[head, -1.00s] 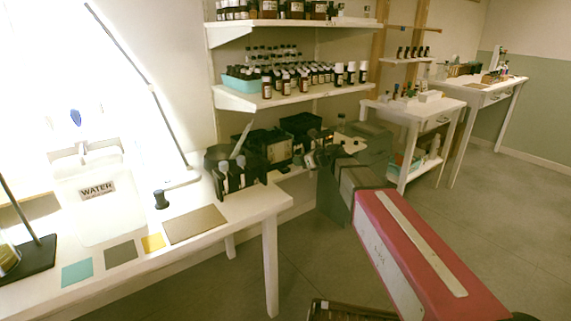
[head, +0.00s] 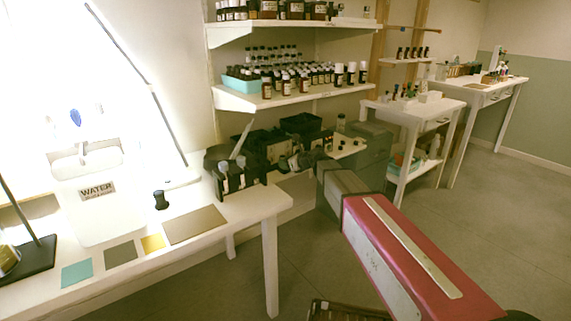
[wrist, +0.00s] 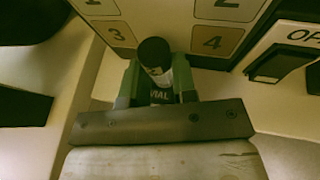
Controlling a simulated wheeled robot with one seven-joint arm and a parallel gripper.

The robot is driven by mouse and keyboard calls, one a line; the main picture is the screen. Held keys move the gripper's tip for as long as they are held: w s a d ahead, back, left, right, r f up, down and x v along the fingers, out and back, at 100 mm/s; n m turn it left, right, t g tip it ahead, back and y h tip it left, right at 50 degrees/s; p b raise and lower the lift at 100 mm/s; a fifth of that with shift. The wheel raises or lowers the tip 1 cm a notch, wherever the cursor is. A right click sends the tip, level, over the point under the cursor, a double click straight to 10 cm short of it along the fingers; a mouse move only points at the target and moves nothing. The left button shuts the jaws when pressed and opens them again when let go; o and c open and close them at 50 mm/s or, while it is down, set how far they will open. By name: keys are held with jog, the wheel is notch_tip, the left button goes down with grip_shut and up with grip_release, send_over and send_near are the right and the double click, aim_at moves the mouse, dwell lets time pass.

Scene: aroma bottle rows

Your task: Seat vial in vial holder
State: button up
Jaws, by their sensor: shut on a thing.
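The vial (wrist: 155,62), dark-capped with a label reading "VIAL", is held between the green-padded fingers of my gripper (wrist: 157,85) in the wrist view. Its lower part is hidden by the gripper body. In the head view my gripper (head: 300,160) is a dark shape just right of the black rack, and the vial cannot be made out. I cannot tell for certain which thing is the vial holder. A board with numbered squares (wrist: 213,43) lies beyond the vial in the wrist view.
A black rack (head: 238,178) with dark bottles stands at the right end of the white table (head: 255,207). Black bins (head: 305,124) sit behind my gripper. A white labelled block (wrist: 305,37) with a black part is at right in the wrist view. Shelves of bottles (head: 290,97) hang above.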

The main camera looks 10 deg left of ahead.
jog(key=shift+f, duration=0.4)
jog(key=o, duration=0.6)
jog(key=shift+f, duration=0.2)
jog(key=shift+r, duration=0.25)
jog(key=v, duration=1.2)
jog(key=s+d+f+n+g+h, duration=0.1)
jog(key=s+d+f+n+h, duration=0.3)
jog(key=d, duration=0.7)
jog(key=s+d+f+n+g+h, duration=0.2)
jog(key=s+d+f+n+h, duration=0.2)
jog(key=s+d+f+n, duration=0.5)
jog(key=s+d+f+n+g+h, duration=0.2)
jog(key=s+d+f+n+h, duration=0.2)
jog(key=d, duration=1)
jog(key=shift+s+d+f+n, duration=0.1)
jog(key=shift+s+f+n, duration=0.5)
jog(key=shift+f+n, duration=0.35)
jog(key=shift+s+f+n, duration=0.6)
jog(key=shift+f+n, duration=0.25)
jog(key=shift+n, duration=0.15)
jog(key=shift+s+d+f+n, duration=0.1)
jog(key=shift+s+f+n, duration=0.45)
jog(key=shift+f+n, duration=0.35)
jog(key=shift+a, duration=0.1)
